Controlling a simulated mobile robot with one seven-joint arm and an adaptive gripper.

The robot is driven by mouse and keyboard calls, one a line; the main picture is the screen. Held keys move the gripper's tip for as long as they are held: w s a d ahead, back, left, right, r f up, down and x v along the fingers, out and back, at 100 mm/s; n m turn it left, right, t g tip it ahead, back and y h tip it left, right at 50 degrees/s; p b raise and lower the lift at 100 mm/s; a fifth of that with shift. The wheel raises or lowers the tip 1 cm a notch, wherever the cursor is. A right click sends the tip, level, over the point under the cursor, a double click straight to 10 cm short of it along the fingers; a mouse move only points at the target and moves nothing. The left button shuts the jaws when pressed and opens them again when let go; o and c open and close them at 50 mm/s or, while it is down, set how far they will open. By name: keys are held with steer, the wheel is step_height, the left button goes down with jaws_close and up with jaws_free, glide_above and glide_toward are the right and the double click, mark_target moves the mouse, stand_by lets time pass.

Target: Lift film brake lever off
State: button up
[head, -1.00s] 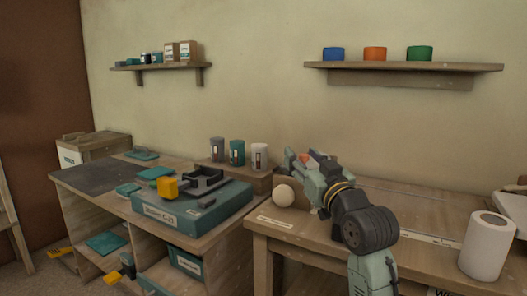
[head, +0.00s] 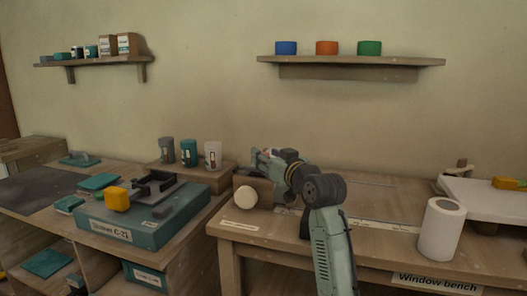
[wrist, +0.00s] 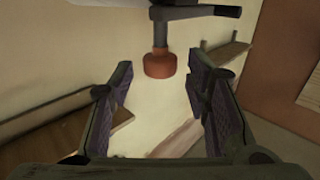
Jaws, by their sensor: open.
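In the wrist view a red-orange knob (wrist: 160,63) on a dark grey stem and crossbar shows between the finger ends. It looks like the film brake lever, but I cannot be sure. My gripper (wrist: 159,85) is open, one finger on each side of the knob, with visible gaps and no clear contact. In the head view my gripper (head: 262,158) is above the left end of the window bench (head: 400,205), behind a round cream-white end piece (head: 246,197). My own wrist hides most of what is there.
A white roll (head: 440,230) stands upright at the bench's right. Left of the bench is a teal case (head: 150,228) with a yellow block (head: 117,199). Several cups (head: 189,152) stand behind it. A wall shelf (head: 350,61) holds blue, orange and green tubs.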

steer(key=shift+x, duration=1.1)
jaws_close()
